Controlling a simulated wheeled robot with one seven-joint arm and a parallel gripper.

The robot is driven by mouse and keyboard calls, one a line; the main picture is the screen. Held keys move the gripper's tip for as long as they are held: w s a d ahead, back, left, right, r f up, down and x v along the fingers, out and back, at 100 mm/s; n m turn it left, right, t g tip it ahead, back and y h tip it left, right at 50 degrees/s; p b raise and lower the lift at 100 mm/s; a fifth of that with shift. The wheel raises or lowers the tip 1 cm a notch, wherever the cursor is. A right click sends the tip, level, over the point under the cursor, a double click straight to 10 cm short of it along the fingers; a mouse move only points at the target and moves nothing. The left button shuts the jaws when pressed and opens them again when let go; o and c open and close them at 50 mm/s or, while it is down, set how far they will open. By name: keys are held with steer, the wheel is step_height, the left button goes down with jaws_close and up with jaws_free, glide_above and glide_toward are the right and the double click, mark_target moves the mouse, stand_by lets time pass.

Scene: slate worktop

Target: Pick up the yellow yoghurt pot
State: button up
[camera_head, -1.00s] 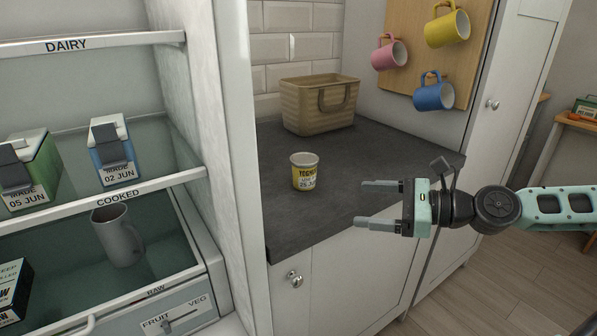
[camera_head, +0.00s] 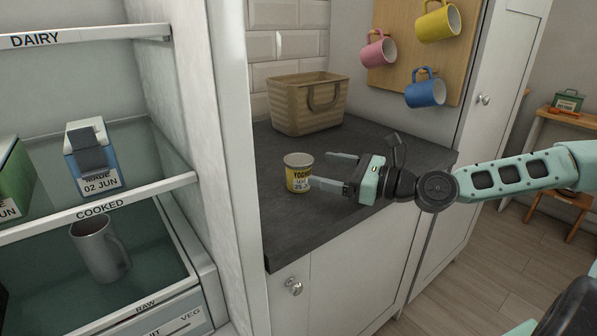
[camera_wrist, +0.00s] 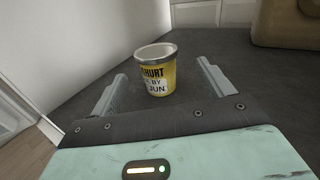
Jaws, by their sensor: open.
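The yellow yoghurt pot (camera_head: 297,174) stands upright on the slate worktop (camera_head: 345,222), with a pale rim and a white label. My gripper (camera_head: 325,169) is open and empty, just to the right of the pot in the head view. One fingertip is behind the pot's right side and the other is close to its lower right. In the wrist view, the pot (camera_wrist: 157,72) sits ahead, centred between the two fingers (camera_wrist: 160,82), near or just beyond their tips. I cannot tell whether a finger touches it.
A tan basket (camera_head: 308,104) stands at the back of the worktop. Pink (camera_head: 379,48), yellow (camera_head: 438,22) and blue (camera_head: 425,92) mugs hang on a wooden board above. An open fridge (camera_head: 228,150) with cartons stands at left. The worktop's front is clear.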

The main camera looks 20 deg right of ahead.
mark_target(291, 166)
steer(key=x, duration=0.3)
steer(key=shift+w+a, duration=0.25)
steer(key=w+a, duration=0.1)
steer(key=w+a+f, duration=0.1)
steer(key=a, duration=0.1)
steer(key=shift+w+a, duration=0.2)
steer(key=shift+w, duration=0.1)
steer(key=shift+w+a, duration=0.3)
steer(key=shift+w, duration=0.1)
steer(key=c, duration=1.2)
